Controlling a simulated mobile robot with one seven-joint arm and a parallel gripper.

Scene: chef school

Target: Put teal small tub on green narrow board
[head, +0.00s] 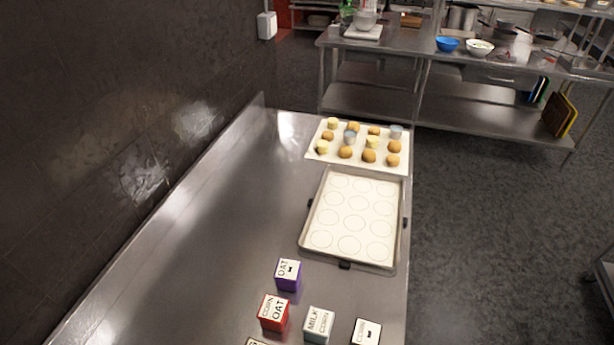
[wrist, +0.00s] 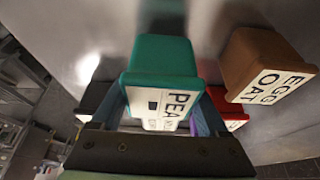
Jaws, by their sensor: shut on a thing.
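The teal small tub (wrist: 162,60) is in the wrist view, with a white label reading "PEA" and more text partly covered. My gripper (wrist: 160,108) has a finger on each side of the tub and is shut on it. The tub is tilted in the picture, above or near the steel surface; I cannot tell whether it touches it. My gripper is not in the head view. I cannot pick out a green narrow board for certain in either view.
A brown tub (wrist: 258,62) is close on the right, and a red tub (wrist: 234,121) is partly hidden behind my finger. In the head view, purple (head: 288,275), red (head: 273,313) and other tubs stand near a tray (head: 303,240). The counter's left part is clear.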

